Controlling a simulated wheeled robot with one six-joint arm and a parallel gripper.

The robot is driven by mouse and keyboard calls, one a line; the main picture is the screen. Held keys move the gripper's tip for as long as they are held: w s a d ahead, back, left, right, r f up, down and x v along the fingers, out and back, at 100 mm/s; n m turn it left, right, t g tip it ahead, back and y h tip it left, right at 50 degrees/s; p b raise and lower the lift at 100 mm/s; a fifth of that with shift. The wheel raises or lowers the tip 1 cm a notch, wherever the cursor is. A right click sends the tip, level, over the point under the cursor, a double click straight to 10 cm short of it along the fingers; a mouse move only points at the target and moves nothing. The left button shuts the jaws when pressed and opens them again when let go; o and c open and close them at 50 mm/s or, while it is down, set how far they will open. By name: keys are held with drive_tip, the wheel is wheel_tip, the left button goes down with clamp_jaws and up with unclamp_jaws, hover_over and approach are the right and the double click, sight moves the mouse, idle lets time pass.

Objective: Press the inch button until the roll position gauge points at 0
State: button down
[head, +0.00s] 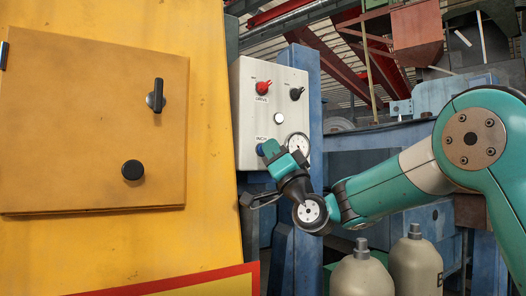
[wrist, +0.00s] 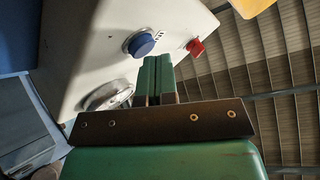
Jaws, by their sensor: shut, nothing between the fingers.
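A pale grey control box (head: 245,75) stands in the middle of the head view. The blue button (head: 260,149) under the INCH label is on its lower front, and shows in the wrist view (wrist: 140,43). The round white gauge (head: 298,141) is right of it; its needle is too small to read. In the wrist view the gauge (wrist: 98,99) is oblique and partly hidden by my gripper. My gripper (head: 268,149) is shut and empty, its green fingertips close to the blue button. In the wrist view the fingertips (wrist: 157,60) appear beside the button; I cannot tell whether they touch.
A red knob (head: 263,87) labelled DRIVE and a black knob (head: 297,93) sit higher on the box. A yellow cabinet (head: 90,245) with a black handle stands left. Two beige bottles (head: 362,275) stand below my arm. A blue post (head: 307,75) is behind the box.

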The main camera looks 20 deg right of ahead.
drive_tip(key=shift+s+d+b, duration=0.15)
drive_tip(key=shift+s+b, duration=0.15)
drive_tip(key=shift+s, duration=0.3)
drive_tip(key=shift+s, duration=0.1)
drive_tip(key=s+b, duration=0.1)
drive_tip(key=s, duration=0.1)
drive_tip(key=s+d+b, duration=0.1)
drive_tip(key=s, duration=0.1)
drive_tip(key=shift+s+d, duration=0.1)
drive_tip(key=shift+s, duration=0.25)
drive_tip(key=shift+f, duration=0.1)
idle(2.4)
